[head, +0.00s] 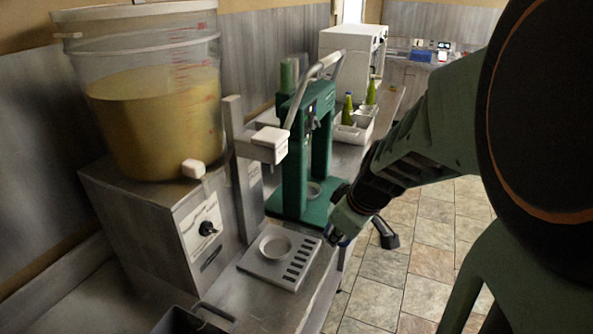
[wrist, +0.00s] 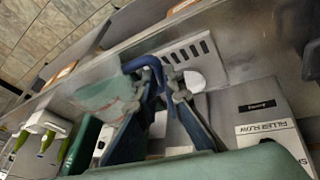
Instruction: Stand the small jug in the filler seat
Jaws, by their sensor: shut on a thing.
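The filler seat (head: 277,245) is a pale round recess in the slotted metal drip plate below the filler spout. My gripper (head: 362,232) is right of the plate, near the counter's front edge. In the wrist view, my gripper (wrist: 160,88) is shut on the blue handle of the small jug (wrist: 102,92). The jug looks pale and see-through, with faint reddish marks, and is partly behind a finger. Its tilt is hard to judge. The seat (wrist: 196,82) shows beyond the fingers, apart from the jug. In the head view I cannot make out the jug's body.
The filler (head: 210,225) carries a large bucket (head: 150,120) of yellow liquid at left. A green capper (head: 325,150) with a raised lever stands just behind the drip plate. A white crate (head: 352,133) with green bottles and a white cabinet (head: 350,50) stand farther back.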

